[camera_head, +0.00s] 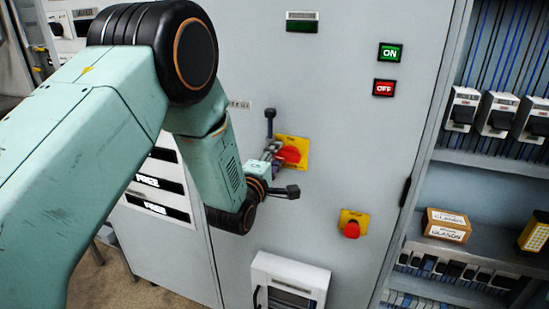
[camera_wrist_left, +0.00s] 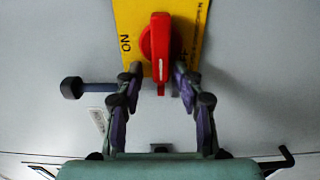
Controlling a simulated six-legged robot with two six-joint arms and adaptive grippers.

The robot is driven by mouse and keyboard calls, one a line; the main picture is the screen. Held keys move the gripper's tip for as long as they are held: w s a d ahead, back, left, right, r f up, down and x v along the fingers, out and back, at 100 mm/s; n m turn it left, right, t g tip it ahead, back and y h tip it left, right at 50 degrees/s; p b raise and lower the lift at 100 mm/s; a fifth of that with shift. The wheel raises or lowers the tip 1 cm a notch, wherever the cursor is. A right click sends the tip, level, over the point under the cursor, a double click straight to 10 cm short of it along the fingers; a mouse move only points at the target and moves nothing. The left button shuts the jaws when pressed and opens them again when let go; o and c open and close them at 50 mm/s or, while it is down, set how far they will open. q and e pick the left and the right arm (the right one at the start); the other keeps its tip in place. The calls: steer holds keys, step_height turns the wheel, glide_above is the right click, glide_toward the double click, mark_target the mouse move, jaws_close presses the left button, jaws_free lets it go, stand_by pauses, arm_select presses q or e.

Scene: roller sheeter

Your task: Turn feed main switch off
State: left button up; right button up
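The feed main switch is a red rotary handle (camera_head: 291,155) on a yellow plate (camera_head: 305,142) on the grey cabinet door. In the left wrist view the red handle (camera_wrist_left: 160,45) points down toward my gripper, and the yellow plate (camera_wrist_left: 128,15) shows "ON" on its left; the right-hand label is partly hidden. My left gripper (camera_head: 273,150) is at the handle's left side in the head view. In the wrist view its two fingers (camera_wrist_left: 162,86) are apart, one on each side of the handle's lower end. I cannot tell whether they touch it. My right gripper is not in view.
A second red knob on a yellow plate (camera_head: 353,225) sits lower right. A green ON label (camera_head: 390,53) and a red OFF label (camera_head: 384,88) are above. A white box (camera_head: 290,272) projects from the door below. Open shelves with a cardboard box (camera_head: 447,224) stand at right.

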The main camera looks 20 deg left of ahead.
arm_select(q)
steer(key=s, duration=1.2)
steer(key=shift+a, duration=0.2)
stand_by(0.4)
